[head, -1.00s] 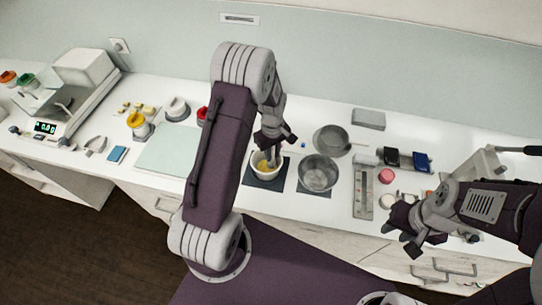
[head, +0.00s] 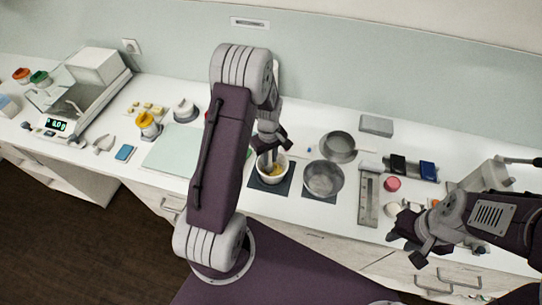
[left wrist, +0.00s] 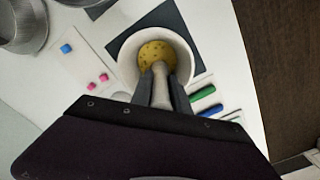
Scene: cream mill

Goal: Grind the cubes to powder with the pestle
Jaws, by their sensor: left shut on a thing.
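The white mortar (head: 287,173) stands on a dark square mat (head: 269,194) and holds yellow material (head: 276,171). In the left wrist view, the mortar (left wrist: 124,68) shows a speckled yellow mass (left wrist: 157,54) inside; I cannot tell cubes from powder. My left gripper (head: 271,143) is above the mortar. In the left wrist view, this gripper (left wrist: 161,88) is shut on the grey pestle (left wrist: 161,92), whose lower end reaches into the mortar at the yellow mass. Several pale yellow cubes (head: 150,107) lie at the back left. My right gripper (head: 408,246) is open and empty at the counter's front.
A metal bowl (head: 323,180) stands right of the mortar, with a sieve-like pan (head: 338,147) behind it. A pale green mat (head: 172,152) lies left. A balance (head: 85,85) stands far left. Small pink pieces (left wrist: 92,88) and a blue piece (left wrist: 66,48) lie beside the mortar.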

